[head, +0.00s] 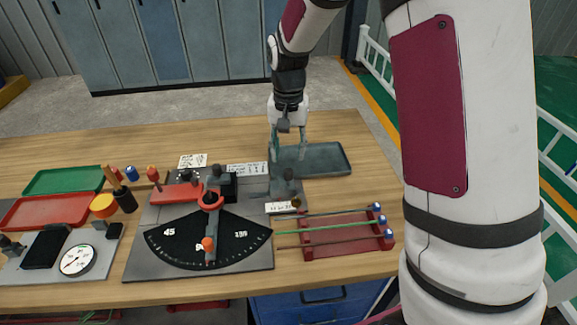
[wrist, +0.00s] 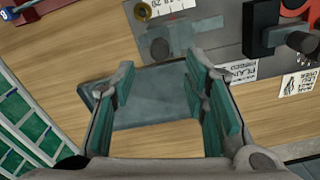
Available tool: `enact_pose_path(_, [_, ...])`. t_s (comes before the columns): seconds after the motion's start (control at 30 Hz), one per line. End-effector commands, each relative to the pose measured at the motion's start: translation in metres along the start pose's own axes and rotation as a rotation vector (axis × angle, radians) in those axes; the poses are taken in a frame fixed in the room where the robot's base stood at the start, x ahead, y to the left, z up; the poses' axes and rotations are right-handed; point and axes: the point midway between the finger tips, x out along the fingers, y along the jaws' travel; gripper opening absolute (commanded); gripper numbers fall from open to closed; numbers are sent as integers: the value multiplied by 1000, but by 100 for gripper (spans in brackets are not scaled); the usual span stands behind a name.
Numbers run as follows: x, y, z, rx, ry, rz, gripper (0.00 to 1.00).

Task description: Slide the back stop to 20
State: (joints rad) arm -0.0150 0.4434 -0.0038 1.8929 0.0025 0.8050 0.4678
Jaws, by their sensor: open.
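The back stop (head: 288,178) is a small grey block with a dark round knob, standing on a grey plate at the right of the bender. In the wrist view the back stop (wrist: 160,46) lies just beyond the fingertips. A white number scale (head: 281,207) runs along the plate's near edge, with a small brass knob (head: 296,202) at its right end. In the wrist view the scale (wrist: 172,6) is partly cut off, and which mark the stop stands at cannot be told. My gripper (head: 288,150) is open and empty, above and behind the stop, apart from it.
A grey-teal tray (head: 325,158) lies below and right of my gripper. The black angle dial (head: 208,238) with its red lever stands left. A red rack (head: 345,243) with rods is in front right. Red and green trays (head: 64,180) are far left.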

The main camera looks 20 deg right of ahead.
Motion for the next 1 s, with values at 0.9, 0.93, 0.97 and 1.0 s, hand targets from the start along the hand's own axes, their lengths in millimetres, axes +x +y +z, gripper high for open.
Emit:
enact_pose_path(0.9, [61,0,0,0,0,0,9])
enact_pose_path(0.93, [61,0,0,0,0,0,2])
enact_pose_path(0.97, [61,0,0,0,0,0,0])
enact_pose_path(1.0, [61,0,0,0,0,0,0])
